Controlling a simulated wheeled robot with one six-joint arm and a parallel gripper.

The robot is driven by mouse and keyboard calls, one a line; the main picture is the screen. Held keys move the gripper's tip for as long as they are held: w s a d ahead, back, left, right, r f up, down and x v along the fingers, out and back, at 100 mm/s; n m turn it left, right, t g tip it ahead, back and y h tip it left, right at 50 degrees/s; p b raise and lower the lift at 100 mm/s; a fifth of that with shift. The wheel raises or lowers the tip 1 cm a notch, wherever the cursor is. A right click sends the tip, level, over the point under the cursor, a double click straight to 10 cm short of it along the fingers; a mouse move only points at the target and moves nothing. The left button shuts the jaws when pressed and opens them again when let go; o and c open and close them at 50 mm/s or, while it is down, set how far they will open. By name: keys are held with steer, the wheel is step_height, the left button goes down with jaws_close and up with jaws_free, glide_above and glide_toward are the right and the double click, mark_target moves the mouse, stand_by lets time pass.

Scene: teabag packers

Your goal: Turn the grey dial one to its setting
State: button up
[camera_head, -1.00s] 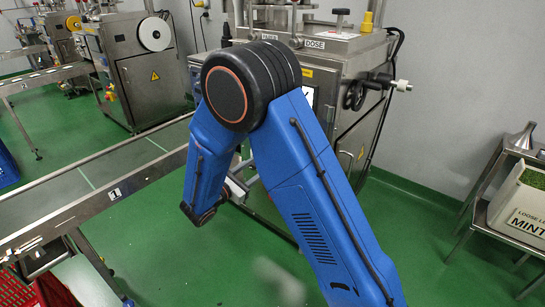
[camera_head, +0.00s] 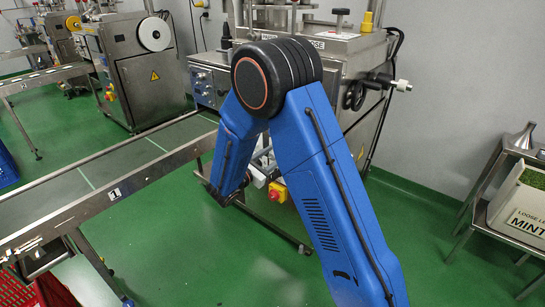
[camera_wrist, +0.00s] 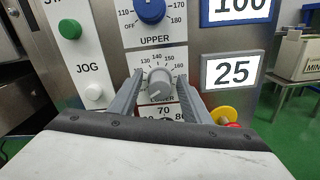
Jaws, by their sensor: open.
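The grey dial (camera_wrist: 160,84) shows in the wrist view on a white scale plate marked LOWER. Its scale numbers run around it, with 130 to 160 readable. My gripper (camera_wrist: 160,78) is open, with one finger on each side of the dial. I cannot tell whether either finger touches it. The head view does not show the dial; my blue arm covers that part of the machine (camera_head: 352,62).
Above is a blue dial (camera_wrist: 151,10) marked UPPER. A green button (camera_wrist: 70,29) and a white JOG button (camera_wrist: 93,92) are at the left. A display reading 25 (camera_wrist: 232,71) and a yellow-and-red knob (camera_wrist: 224,115) are at the right. A conveyor (camera_head: 110,165) runs at the left.

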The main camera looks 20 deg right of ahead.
steer(key=c, duration=1.1)
steer(key=shift+o, duration=0.2)
steer(key=shift+m, duration=0.4)
steer(key=m, duration=0.4)
steer(key=shift+s, duration=0.1)
steer(key=m, duration=0.5)
steer(key=shift+f, duration=0.15)
steer(key=m, duration=0.4)
steer(key=shift+d, duration=0.1)
steer(key=m, duration=0.3)
steer(key=shift+s+f+m, duration=0.1)
steer(key=shift+m, duration=0.2)
steer(key=m, duration=0.6)
steer(key=shift+f, duration=0.1)
steer(key=shift+m, duration=0.3)
